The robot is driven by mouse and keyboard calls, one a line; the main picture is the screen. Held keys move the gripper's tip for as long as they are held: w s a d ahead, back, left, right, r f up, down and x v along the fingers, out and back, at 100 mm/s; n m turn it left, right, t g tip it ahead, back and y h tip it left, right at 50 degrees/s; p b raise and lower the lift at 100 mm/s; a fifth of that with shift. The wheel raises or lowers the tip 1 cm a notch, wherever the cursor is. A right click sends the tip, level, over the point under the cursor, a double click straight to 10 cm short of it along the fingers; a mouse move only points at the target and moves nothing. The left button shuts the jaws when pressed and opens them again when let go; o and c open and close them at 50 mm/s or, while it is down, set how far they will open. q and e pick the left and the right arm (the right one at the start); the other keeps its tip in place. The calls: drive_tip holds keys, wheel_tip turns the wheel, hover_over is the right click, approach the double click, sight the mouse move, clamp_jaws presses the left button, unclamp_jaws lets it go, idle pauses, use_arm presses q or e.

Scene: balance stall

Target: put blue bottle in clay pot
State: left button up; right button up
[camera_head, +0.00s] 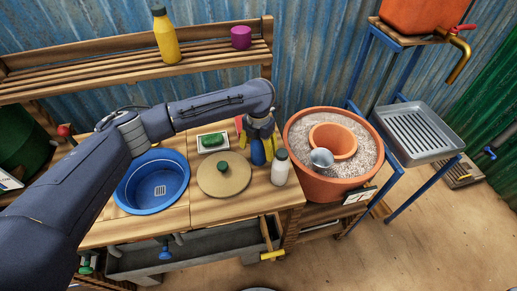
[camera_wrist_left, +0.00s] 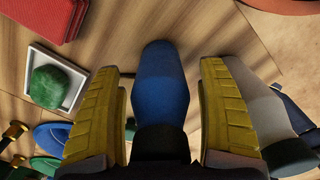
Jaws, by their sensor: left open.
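The blue bottle (camera_head: 257,154) stands on the wooden counter, partly hidden under my left gripper (camera_head: 259,133). In the left wrist view the blue bottle (camera_wrist_left: 162,88) lies between the two yellow fingers of my left gripper (camera_wrist_left: 165,75), with visible gaps at both sides. The gripper is open around it. A large clay pot (camera_head: 296,167) stands right of the counter, filled with pale sand. A smaller clay pot (camera_head: 320,131) is set in the sand, with a metal cup (camera_head: 321,158) at its front edge. My right gripper is not in view.
A white bottle (camera_head: 280,168) stands close right of the blue bottle. A round lid (camera_head: 236,183), a green soap in a dish (camera_head: 212,141) and a blue basin (camera_head: 130,203) are on the left. A shelf with a yellow bottle (camera_head: 165,38) and purple cup (camera_head: 241,37) is behind.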

use_arm(q)
drive_tip(key=c, duration=1.6)
clamp_jaws()
drive_tip(key=shift+r, duration=0.15)
